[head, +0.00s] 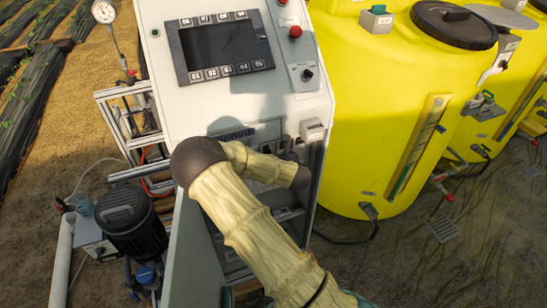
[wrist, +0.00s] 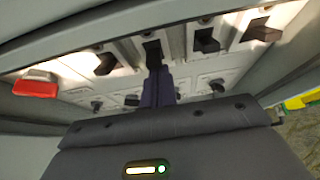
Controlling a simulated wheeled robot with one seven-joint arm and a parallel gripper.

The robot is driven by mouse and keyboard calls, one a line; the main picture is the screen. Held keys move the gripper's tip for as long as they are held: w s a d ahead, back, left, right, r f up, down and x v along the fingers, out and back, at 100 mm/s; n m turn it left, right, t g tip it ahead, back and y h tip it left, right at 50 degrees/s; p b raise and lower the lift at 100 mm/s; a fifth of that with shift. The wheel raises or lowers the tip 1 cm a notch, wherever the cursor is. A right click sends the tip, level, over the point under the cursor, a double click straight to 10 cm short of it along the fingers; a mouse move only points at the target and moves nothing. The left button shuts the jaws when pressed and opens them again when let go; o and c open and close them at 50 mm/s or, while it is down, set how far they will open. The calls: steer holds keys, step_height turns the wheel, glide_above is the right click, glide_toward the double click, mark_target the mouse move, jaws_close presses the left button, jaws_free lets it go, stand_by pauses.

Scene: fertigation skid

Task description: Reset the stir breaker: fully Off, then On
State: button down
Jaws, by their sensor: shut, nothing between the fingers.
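In the wrist view a row of black breaker toggles runs across a pale panel: a left toggle (wrist: 104,63), a second toggle (wrist: 152,52), a third toggle (wrist: 206,40) and a right toggle (wrist: 262,30). I cannot read which one is the stir breaker. My gripper (wrist: 157,76) is shut and empty. Its dark fingertips are at the second toggle, overlapping its lower part; I cannot tell whether they touch. In the head view my arm covers most of the breaker area of the grey cabinet (head: 165,35).
A red part (wrist: 35,86) is at the left in the wrist view. Several small dark knobs, including one knob (wrist: 132,100), sit below the toggles. The cabinet has a screen (head: 218,45) above. A yellow tank (head: 385,110) stands close on the right.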

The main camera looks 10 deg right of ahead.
steer(key=shift+w+r+p, duration=0.15)
steer(key=shift+r+p, duration=0.3)
steer(key=shift+r, duration=0.4)
steer(key=shift+w+r, duration=0.1)
steer(key=shift+r, duration=0.2)
steer(key=shift+s+r+p, duration=0.2)
steer(key=shift+r+p, duration=0.3)
steer(key=shift+p, duration=0.1)
steer(key=r+p+v, duration=0.1)
steer(key=p+v, duration=0.2)
steer(key=v, duration=0.5)
steer(key=shift+w+r+p, duration=0.15)
steer(key=shift+w+p, duration=0.05)
steer(key=shift+p, duration=0.1)
steer(key=shift+a, duration=0.15)
